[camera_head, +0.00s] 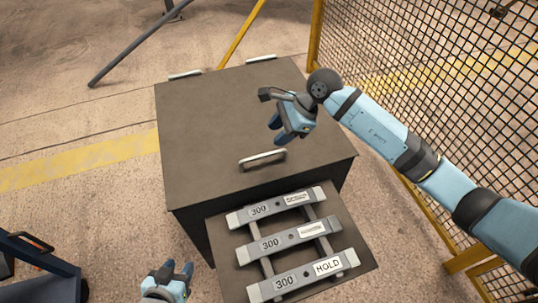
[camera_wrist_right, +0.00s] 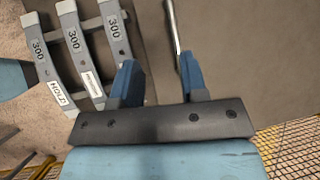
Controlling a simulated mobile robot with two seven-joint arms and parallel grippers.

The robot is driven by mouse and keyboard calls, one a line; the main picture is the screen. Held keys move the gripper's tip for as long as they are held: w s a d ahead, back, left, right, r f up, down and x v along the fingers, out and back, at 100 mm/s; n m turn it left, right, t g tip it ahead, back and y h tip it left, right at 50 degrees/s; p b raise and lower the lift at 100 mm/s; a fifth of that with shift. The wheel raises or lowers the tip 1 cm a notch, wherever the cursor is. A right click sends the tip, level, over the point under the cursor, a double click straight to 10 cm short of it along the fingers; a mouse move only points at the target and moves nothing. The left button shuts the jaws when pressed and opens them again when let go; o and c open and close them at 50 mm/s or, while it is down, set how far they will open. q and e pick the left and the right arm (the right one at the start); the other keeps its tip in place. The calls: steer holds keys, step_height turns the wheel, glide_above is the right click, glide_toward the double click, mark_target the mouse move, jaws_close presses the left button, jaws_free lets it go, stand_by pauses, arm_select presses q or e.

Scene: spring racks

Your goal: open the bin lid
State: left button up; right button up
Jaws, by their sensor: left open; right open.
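The bin (camera_head: 190,215) is a dark brown box in the middle of the head view. Its flat lid (camera_head: 205,120) lies shut on top, with a pale bar handle (camera_head: 262,158) near the front edge. My right gripper (camera_head: 291,136) is open and empty above the lid, just behind and right of the handle. In the right wrist view the handle (camera_wrist_right: 172,25) shows beyond the open fingertips (camera_wrist_right: 157,62), nearer the right-hand finger and not gripped. My left gripper (camera_head: 176,266) is open and empty at the bottom, low and left of the bin's front.
A rack of grey bars (camera_head: 285,240) labelled 300, one marked HOLD, sits on a dark panel before the bin. A mesh fence (camera_head: 440,80) with yellow posts stands right. A dark blue cart (camera_head: 40,280) is at lower left. Floor left of the bin is clear.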

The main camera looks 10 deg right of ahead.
mark_target(264, 154)
steer(key=w+a+f, duration=0.1)
steer(key=f, duration=0.3)
steer(key=w+a+f+h, duration=0.1)
steer(key=f, duration=0.3)
steer(key=w+a+f+h, duration=0.1)
steer(key=f, duration=0.3)
steer(key=shift+w+f+n+t, duration=0.15)
steer(key=shift+w+n+t, duration=0.1)
steer(key=shift+n+t, duration=0.05)
jaws_close()
